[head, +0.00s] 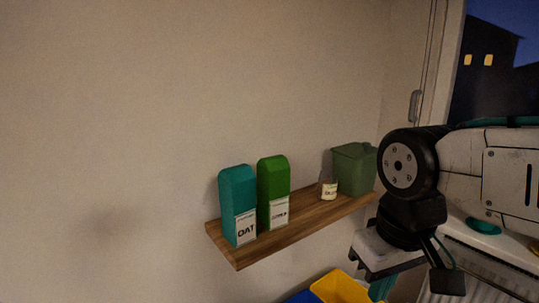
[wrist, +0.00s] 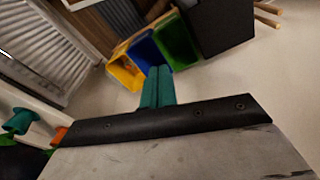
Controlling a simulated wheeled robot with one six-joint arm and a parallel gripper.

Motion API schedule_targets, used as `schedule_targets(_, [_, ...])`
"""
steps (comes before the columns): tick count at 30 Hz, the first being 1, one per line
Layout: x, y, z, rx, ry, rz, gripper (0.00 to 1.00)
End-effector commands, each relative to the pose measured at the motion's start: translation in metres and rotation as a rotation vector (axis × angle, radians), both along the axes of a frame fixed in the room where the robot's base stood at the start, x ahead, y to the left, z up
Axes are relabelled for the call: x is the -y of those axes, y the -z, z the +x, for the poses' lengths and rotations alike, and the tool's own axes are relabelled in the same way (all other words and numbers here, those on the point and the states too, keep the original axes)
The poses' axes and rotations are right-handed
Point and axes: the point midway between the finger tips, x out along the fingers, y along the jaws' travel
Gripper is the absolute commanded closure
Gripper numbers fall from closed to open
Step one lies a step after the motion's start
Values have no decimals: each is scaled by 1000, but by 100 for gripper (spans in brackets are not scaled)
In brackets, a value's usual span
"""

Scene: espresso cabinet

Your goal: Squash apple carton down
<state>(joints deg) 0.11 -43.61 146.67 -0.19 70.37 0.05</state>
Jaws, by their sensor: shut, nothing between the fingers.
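A bright green carton (head: 272,188) stands upright and uncrushed on the wooden shelf (head: 300,224) in the head view. Its white label is too small to read surely, so I cannot confirm it is the apple carton. A teal carton (head: 237,198) labelled OAT stands upright to its left. A small pale labelled item (head: 329,191) sits further right on the shelf; its print is unclear. My gripper (head: 381,290) points down, right of and below the shelf, away from the cartons. Its teal fingers (wrist: 157,88) are together and empty in the wrist view.
A dark green box (head: 354,168) stands at the shelf's right end, close to my arm. Below are yellow (wrist: 125,73), blue (wrist: 145,51) and green (wrist: 178,40) bins. A window and a radiator (wrist: 38,45) are nearby. Wall space above the cartons is clear.

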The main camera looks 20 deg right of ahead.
Motion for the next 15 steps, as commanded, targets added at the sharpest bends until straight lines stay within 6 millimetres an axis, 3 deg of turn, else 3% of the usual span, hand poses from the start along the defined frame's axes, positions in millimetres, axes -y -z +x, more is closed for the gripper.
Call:
schedule_targets(7, [0, -1, 0, 0, 0, 0, 100])
schedule_targets(10, [0, -9, 9, -1, -6, 0, 100])
schedule_targets(13, [-1, -32, 34, -3, -21, 0, 100])
schedule_targets(15, [-3, -55, 62, -5, -38, 0, 100])
